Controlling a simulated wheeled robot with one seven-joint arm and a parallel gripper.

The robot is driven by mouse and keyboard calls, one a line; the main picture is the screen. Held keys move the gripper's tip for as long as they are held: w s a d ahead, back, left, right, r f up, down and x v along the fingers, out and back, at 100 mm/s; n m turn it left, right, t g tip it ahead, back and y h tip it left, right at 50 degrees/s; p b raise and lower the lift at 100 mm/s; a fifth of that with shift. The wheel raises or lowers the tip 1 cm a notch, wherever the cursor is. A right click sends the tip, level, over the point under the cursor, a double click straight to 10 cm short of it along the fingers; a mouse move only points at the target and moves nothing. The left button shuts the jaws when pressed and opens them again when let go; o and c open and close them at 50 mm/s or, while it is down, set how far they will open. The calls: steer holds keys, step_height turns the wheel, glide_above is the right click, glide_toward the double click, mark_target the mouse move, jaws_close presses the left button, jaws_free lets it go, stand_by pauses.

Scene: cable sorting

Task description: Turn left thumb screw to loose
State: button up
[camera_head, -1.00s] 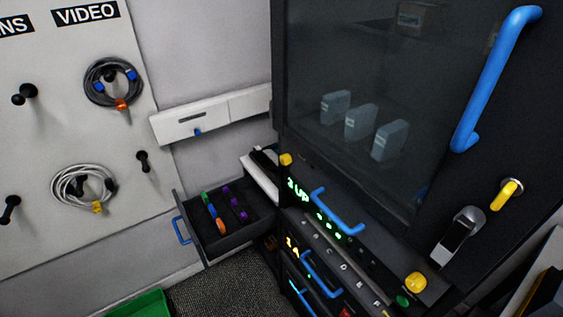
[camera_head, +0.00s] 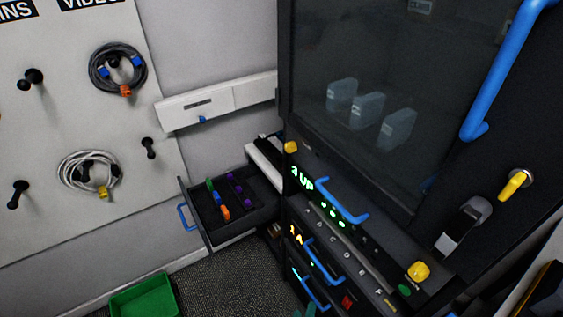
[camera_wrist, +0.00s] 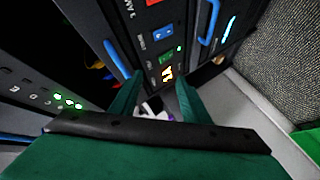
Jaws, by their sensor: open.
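The left thumb screw (camera_head: 291,147) is a yellow knob at the upper left end of the dark panel below the rack's glass door in the head view. A second yellow thumb screw (camera_head: 418,271) sits at the panel's lower right end. My gripper (camera_wrist: 160,80) shows in the wrist view as two green fingers, spread apart with nothing held between them. It faces the rack's lower units, and I cannot make out the left thumb screw there. In the head view only a bit of green shows at the bottom edge, apart from and well below the left thumb screw.
Blue handles (camera_head: 342,205) stick out from the rack front. An open drawer (camera_head: 249,222) with coloured pieces juts out left of the rack. A green bin (camera_head: 145,299) stands on the floor. A pegboard with coiled cables (camera_head: 118,69) is at left.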

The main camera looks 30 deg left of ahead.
steer(key=w+a+r+n+h, duration=0.1)
steer(key=w+a+r+n, duration=0.1)
steer(key=w+a+n, duration=0.65)
steer(key=m+t+h, duration=0.2)
steer(key=h, duration=0.7)
glide_toward(287, 149)
steer(key=x, duration=0.8)
steer(key=shift+w+f, duration=0.15)
steer(key=shift+w, duration=0.05)
steer(key=shift+s+a+t, duration=0.1)
steer(key=shift+t, duration=0.2)
steer(key=c, duration=1.1)
